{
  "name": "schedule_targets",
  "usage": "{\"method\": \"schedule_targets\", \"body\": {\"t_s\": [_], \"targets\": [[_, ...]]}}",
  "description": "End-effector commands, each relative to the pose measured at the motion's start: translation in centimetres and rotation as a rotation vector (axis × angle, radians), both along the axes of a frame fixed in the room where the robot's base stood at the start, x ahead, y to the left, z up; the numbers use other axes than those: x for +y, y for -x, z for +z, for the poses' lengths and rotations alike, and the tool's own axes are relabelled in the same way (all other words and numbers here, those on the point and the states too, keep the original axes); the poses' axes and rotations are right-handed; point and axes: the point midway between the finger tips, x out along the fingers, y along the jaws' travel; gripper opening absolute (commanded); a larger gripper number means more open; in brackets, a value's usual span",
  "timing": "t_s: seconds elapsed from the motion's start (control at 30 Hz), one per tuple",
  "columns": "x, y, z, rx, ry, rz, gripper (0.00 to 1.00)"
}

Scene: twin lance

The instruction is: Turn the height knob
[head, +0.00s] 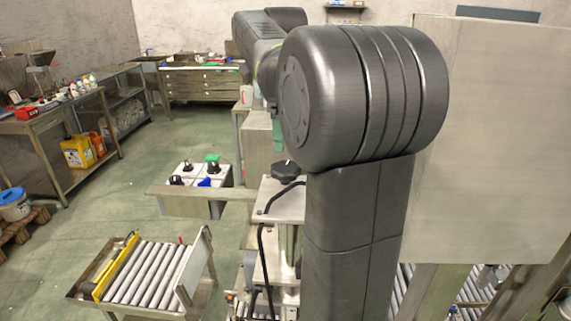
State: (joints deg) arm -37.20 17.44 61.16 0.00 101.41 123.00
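A large black knob (286,170) sits on top of a silver machine head (285,198) in the middle of the head view, just left of my arm. A white control box (203,175) to its left carries small black knobs (214,168), a blue one (205,182) and a green part (212,158). No label is readable, so I cannot tell which one is the height knob. My arm fills the centre right and reaches up and away.
A roller conveyor (145,272) with a yellow side rail stands at the lower left. A flat bar (200,192) runs in front of the control box. A large pale panel (490,140) blocks the right side. Workbenches line the left and back. Green floor between is clear.

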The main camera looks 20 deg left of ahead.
Motion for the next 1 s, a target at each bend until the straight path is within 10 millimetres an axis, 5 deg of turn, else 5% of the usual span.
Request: {"method": "schedule_targets", "body": {"t_s": [0.4, 0.83, 1.0], "targets": [[0.0, 0.0, -7.5, 0.001, 0.001, 0.001, 0.86], [0.0, 0.0, -8.6, -0.001, 0.000, 0.002, 0.86], [0.0, 0.0, -8.6, 0.000, 0.000, 0.002, 0.56]]}}
